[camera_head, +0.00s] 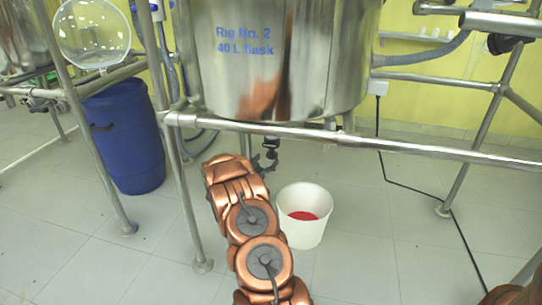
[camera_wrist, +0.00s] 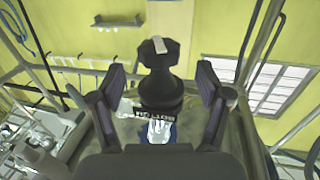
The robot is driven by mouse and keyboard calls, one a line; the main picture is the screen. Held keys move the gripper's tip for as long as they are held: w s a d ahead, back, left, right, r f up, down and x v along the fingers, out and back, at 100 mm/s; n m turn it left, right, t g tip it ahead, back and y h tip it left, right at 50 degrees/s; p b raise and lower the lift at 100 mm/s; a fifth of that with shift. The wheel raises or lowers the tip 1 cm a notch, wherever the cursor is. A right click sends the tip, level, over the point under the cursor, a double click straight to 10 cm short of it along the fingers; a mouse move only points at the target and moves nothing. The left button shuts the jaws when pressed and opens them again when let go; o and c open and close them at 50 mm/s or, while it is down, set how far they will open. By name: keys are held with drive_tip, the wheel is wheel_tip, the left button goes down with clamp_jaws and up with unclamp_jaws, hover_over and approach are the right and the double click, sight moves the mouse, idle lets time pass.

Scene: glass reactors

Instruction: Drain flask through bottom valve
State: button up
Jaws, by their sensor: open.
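The shiny steel vessel (camera_head: 320,85), labelled "Rig No. 2 40 L flask", hangs in the metal frame at the top of the head view. My gripper (camera_head: 266,158) is below its underside, at the end of my copper-coloured arm. In the wrist view my gripper (camera_wrist: 163,88) is open, with one finger on each side of the black bottom valve handle (camera_wrist: 160,58). Gaps show between the handle and both fingers. A clear and white fitting sits behind the handle. The valve is not clear in the head view. A white bucket (camera_head: 304,236) with red contents stands on the floor, right of my arm.
A horizontal steel rail (camera_head: 400,146) crosses in front of the vessel, above my arm. Frame legs (camera_head: 186,205) stand to the left. A blue drum (camera_head: 128,140) is farther left. A black cable (camera_head: 425,194) runs along the floor at right.

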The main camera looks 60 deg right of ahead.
sight(270, 157)
drive_tip(key=shift+w+d+b, duration=0.2)
drive_tip(key=shift+d+b, duration=0.15)
drive_tip(key=shift+d, duration=1)
drive_tip(key=shift+w+d+b, duration=0.15)
drive_tip(key=shift+d+b, duration=0.2)
drive_tip(key=shift+d, duration=1)
drive_tip(key=c, duration=1.2)
drive_tip(key=shift+n+t, duration=0.3)
drive_tip(key=shift+t, duration=0.1)
